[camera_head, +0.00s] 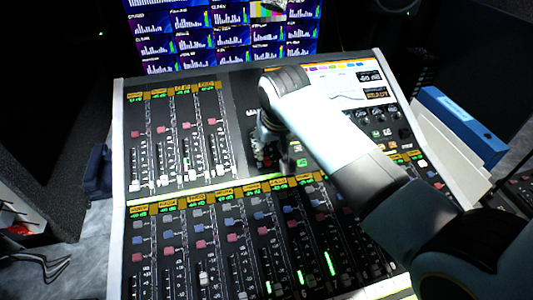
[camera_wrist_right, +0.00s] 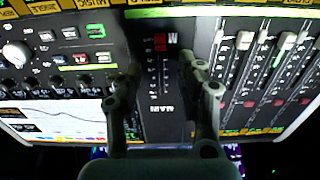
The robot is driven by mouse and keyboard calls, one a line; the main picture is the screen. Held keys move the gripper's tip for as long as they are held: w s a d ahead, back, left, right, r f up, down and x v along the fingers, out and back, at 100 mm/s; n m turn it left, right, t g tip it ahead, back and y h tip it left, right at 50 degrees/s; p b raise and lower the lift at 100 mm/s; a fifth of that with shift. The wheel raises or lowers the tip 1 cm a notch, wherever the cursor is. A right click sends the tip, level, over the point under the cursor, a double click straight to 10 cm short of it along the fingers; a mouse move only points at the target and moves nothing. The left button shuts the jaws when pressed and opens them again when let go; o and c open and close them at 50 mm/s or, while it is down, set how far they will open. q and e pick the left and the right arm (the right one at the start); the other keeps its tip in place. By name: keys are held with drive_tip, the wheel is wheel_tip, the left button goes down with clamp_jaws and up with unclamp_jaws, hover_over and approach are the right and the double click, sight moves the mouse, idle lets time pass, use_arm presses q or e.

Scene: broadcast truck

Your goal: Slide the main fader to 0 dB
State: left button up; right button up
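The main fader (camera_wrist_right: 161,43) shows in the right wrist view as a red cap at the upper end of a dark strip lettered MAIN, beside a scale. My right gripper (camera_wrist_right: 158,66) is open, with one finger on each side of this strip. The red cap lies just beyond the fingertips, and I see no contact. In the head view my right gripper (camera_head: 265,155) points down at the middle of the mixing console (camera_head: 240,110) and hides the main fader. My left gripper is not in view.
Channel faders (camera_head: 135,185) with white caps stand left of the gripper, and another bank (camera_head: 203,280) is in front. A screen (camera_head: 330,82) and knobs (camera_head: 375,114) lie to the right. A blue binder (camera_head: 465,125) is at the console's right edge; monitors (camera_head: 220,35) stand behind.

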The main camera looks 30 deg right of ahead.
sight(267, 157)
drive_tip(key=x, duration=0.4)
drive_tip(key=shift+w, duration=0.15)
drive_tip(key=shift+x, duration=1.45)
drive_tip(key=shift+c, duration=1.2)
drive_tip(key=c, duration=0.5)
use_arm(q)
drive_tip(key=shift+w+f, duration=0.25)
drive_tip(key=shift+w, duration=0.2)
use_arm(e)
clamp_jaws()
use_arm(q)
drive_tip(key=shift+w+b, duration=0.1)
drive_tip(key=shift+b, duration=0.2)
